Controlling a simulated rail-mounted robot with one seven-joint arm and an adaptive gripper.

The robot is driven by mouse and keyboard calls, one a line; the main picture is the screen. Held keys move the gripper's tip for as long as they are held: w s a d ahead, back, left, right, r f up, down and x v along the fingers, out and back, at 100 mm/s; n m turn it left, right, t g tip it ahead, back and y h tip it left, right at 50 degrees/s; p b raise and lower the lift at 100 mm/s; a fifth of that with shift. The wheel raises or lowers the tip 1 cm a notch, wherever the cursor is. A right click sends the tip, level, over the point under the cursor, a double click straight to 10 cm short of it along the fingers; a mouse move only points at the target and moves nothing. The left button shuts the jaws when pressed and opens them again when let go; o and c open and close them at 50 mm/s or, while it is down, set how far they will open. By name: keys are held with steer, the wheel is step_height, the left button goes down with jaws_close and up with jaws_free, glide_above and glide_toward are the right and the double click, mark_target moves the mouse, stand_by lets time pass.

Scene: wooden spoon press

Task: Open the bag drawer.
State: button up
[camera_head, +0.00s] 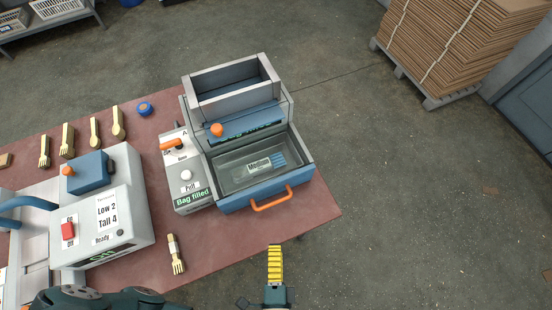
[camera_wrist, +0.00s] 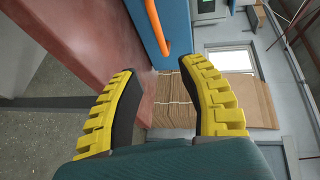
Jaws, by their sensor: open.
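The bag drawer has a blue front (camera_head: 232,205) with an orange bar handle (camera_head: 272,204), at the lower right of the grey and blue machine. A bag labelled "Medium" (camera_head: 259,165) shows in the bay behind this front. I cannot tell how far the drawer is out. My gripper (camera_head: 275,248), with yellow ridged fingers, is in front of the handle and apart from it. In the wrist view the fingers (camera_wrist: 158,70) are spread and empty. The handle (camera_wrist: 157,28) and the blue front (camera_wrist: 143,32) show beyond the fingertips, near the top.
A control panel reading "Bag filled" (camera_head: 192,197) stands left of the bay. A second machine with a red switch (camera_head: 69,231) is at far left.

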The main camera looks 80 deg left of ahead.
mark_target(275, 203)
steer(key=b+x, duration=0.1)
steer(key=x, duration=1.4)
steer(key=shift+a+f, duration=0.1)
steer(key=shift+c, duration=0.2)
jaws_close()
